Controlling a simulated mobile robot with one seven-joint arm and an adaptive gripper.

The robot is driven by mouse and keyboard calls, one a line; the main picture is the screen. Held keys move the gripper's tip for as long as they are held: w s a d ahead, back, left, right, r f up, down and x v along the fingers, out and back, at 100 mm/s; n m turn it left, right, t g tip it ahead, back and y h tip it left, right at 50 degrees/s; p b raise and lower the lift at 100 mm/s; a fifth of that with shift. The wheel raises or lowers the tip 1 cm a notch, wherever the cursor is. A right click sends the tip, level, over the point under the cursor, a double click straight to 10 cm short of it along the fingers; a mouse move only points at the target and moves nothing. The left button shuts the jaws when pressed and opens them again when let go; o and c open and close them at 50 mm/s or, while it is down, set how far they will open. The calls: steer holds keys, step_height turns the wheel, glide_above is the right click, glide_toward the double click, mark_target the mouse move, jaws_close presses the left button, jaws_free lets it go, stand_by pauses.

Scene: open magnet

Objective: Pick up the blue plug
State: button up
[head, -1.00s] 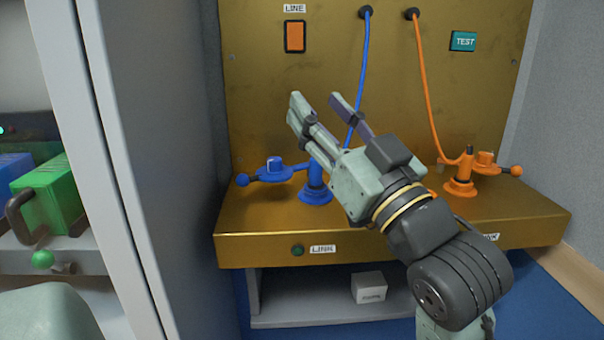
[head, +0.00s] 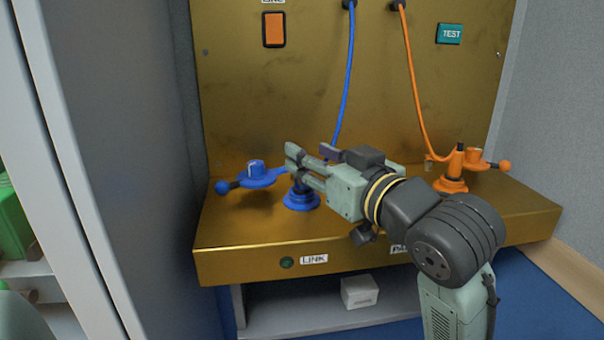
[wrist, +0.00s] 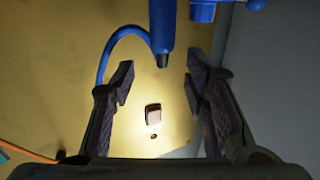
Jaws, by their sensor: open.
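The blue plug (wrist: 162,28) shows in the wrist view as a blue cylinder with a dark tip, at the top middle. A blue cable (wrist: 112,48) curves into it. My gripper (head: 308,154) is open and empty, in front of the blue stand (head: 301,201). In the wrist view the plug's dark tip lies in the gap between my spread fingertips (wrist: 160,72), with no contact visible; its depth is hard to tell. In the head view my gripper hides the plug and the lower end of the cable.
A blue side arm with a knobbed cup (head: 257,173) reaches left from the blue stand. An orange stand (head: 451,184) with an orange cable is at right. The brass back panel holds an orange switch (head: 274,30) and a TEST button (head: 450,33).

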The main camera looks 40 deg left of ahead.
steer(key=x, duration=0.3)
steer(key=shift+a+f, duration=0.1)
steer(key=shift+a, duration=0.15)
jaws_close()
stand_by(0.5)
